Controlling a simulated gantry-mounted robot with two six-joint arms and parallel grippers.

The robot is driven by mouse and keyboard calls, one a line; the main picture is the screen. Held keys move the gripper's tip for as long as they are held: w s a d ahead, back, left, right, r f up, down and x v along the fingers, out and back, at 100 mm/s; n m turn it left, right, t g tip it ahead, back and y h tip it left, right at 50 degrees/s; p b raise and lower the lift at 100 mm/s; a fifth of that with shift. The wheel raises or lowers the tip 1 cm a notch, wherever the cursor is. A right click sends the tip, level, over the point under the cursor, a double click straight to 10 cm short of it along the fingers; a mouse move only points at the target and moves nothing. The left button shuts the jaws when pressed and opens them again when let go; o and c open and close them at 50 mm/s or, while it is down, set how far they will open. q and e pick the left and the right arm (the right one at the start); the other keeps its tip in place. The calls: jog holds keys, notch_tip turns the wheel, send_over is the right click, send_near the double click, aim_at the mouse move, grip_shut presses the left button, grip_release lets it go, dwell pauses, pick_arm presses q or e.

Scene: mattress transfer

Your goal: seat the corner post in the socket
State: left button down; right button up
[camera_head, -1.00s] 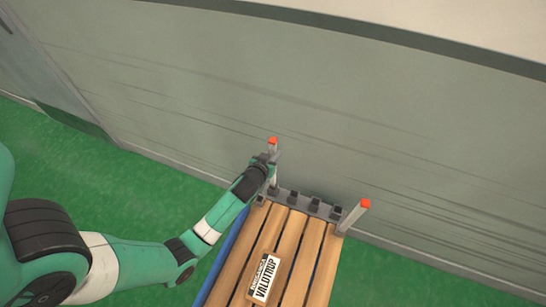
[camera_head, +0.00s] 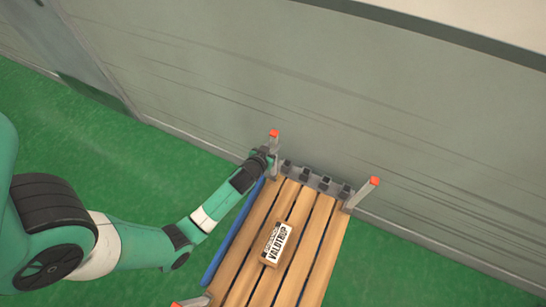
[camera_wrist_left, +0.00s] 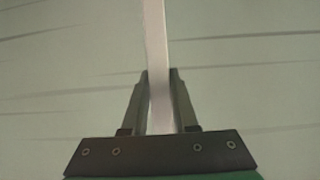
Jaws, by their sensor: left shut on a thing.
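A pale corner post (camera_head: 275,143) with an orange-red tip stands roughly upright at the far left corner of the slatted wooden bed frame (camera_head: 317,235). My left gripper (camera_head: 268,156) is shut on this post below its tip. In the left wrist view the post (camera_wrist_left: 155,35) runs up between the two closed fingers (camera_wrist_left: 160,78), with the grey wall behind. The socket at that corner is hidden or too small to make out, so I cannot tell whether the post's foot is in it. My right gripper is not in view.
Another orange-tipped post (camera_head: 361,194) leans outward at the far right corner. A grey end rail (camera_head: 318,181) with dark blocks joins the far corners. A boxed label (camera_head: 277,243) lies on the slats. A blue side rail (camera_head: 232,235) runs along the left. The wall (camera_head: 350,100) stands close behind.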

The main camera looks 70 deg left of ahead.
pick_arm(q)
notch_tip(320, 180, down, 4)
jog(key=shift+r+b, duration=0.2)
jog(key=shift+b, duration=0.85)
jog(key=shift+w, duration=0.1)
jog(key=shift+f, duration=0.2)
jog(key=c, duration=0.7)
grip_release()
